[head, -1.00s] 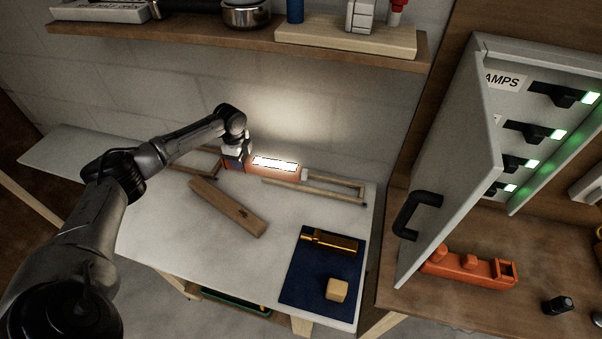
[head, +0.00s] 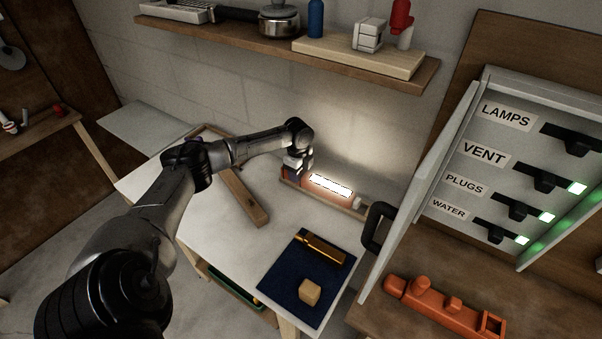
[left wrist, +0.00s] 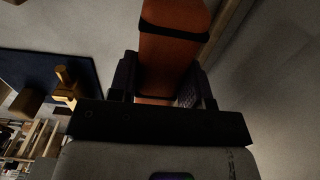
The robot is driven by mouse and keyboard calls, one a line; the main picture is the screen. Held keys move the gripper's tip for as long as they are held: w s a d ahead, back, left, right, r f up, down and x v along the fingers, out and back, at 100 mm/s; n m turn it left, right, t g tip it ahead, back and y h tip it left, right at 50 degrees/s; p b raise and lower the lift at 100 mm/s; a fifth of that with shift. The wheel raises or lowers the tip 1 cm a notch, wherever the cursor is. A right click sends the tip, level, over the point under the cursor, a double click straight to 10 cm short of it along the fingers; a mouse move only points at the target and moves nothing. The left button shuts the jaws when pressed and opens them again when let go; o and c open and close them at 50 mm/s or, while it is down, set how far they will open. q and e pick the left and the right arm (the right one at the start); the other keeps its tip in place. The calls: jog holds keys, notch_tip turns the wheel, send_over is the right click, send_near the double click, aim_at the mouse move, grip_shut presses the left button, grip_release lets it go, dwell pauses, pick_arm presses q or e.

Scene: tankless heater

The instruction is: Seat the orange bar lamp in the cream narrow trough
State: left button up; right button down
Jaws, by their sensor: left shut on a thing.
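The orange bar lamp (head: 330,186) is lit, with a bright white strip on top, at the back of the white table. My left gripper (head: 297,172) is shut on its left end. In the left wrist view, the lamp's orange body (left wrist: 170,55) with dark bands sits between the two fingers of the left gripper (left wrist: 162,85). A narrow, pale wood-edged trough (head: 345,207) lies along the back wall, below or just beside the lamp. The lamp hides part of it, and I cannot tell if they touch. My right gripper is not in view.
A wooden board (head: 244,196) lies left of the lamp. A navy mat (head: 290,285) bears a brass cylinder (head: 320,250) and a tan block (head: 309,292). A cabinet (head: 500,150) with labelled switches stands open at right. A shelf (head: 300,52) overhangs the back.

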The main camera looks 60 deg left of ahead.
pick_arm(q)
jog(key=shift+r+p, duration=0.2)
jog(key=shift+p, duration=0.4)
jog(key=shift+f+b, duration=0.3)
jog(key=shift+f, duration=2)
jog(key=shift+w+a+f+b, duration=0.15)
jog(key=shift+w+b, duration=0.05)
jog(key=shift+b, duration=0.45)
jog(key=w+a+b, duration=0.1)
jog(key=w+b, duration=0.1)
jog(key=b, duration=0.1)
jog(key=shift+w+a, duration=0.3)
jog(key=shift+a, duration=0.05)
jog(key=shift+w+a+b, duration=0.35)
jog(key=shift+w+b, duration=0.15)
jog(key=shift+b, duration=0.15)
jog(key=shift+w, duration=0.1)
jog(key=shift+p, duration=0.35)
